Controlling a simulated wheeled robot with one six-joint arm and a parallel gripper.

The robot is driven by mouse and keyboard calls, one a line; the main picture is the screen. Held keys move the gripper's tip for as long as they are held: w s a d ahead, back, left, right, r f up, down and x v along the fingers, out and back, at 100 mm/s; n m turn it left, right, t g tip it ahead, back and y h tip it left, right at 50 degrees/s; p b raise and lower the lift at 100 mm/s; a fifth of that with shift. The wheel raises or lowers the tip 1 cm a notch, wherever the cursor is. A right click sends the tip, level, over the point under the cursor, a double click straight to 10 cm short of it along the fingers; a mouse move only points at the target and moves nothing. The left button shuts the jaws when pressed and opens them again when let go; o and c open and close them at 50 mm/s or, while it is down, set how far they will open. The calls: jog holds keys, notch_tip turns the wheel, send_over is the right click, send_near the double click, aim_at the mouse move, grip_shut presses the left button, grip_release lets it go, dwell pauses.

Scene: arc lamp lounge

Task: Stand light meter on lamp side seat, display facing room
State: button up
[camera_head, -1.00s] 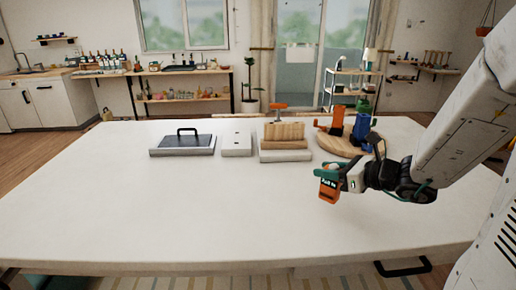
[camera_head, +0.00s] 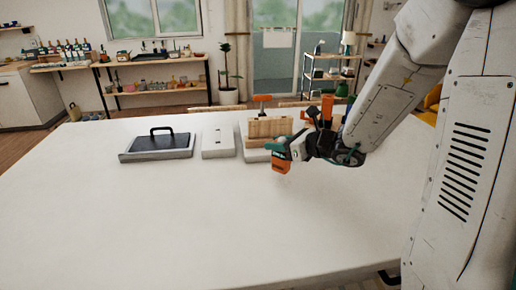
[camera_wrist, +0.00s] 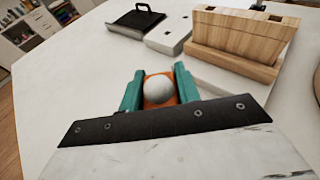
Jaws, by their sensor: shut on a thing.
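The light meter is an orange device (camera_head: 281,168) with a white dome, which shows in the wrist view (camera_wrist: 159,90). My gripper (camera_head: 280,151) is shut on it, with a green finger on each side of it in the wrist view. It hangs above the white table (camera_head: 150,220), in front of the wooden block. In the head view its display cannot be made out now. I cannot identify the lamp side seat in these views.
A wooden block (camera_head: 268,128) on a pale base stands just behind my gripper. A white slab (camera_head: 218,142) and a dark plate with a black handle (camera_head: 157,145) lie to its left. Orange items stand partly hidden behind my arm. The table's front left is clear.

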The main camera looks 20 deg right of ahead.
jog(key=shift+d+f+x, duration=0.1)
jog(key=shift+f+x, duration=0.2)
jog(key=shift+x, duration=1.05)
jog(key=shift+d+f+x, duration=0.1)
jog(key=shift+f+x, duration=0.2)
jog(key=shift+x, duration=1.05)
jog(key=shift+d+f+x, duration=0.15)
jog(key=shift+f+x, duration=0.15)
jog(key=shift+x, duration=1.1)
jog(key=shift+s+f, duration=0.1)
jog(key=shift+f, duration=0.1)
jog(key=o, duration=0.9)
jog(key=shift+o, duration=0.7)
jog(key=shift+r, duration=0.1)
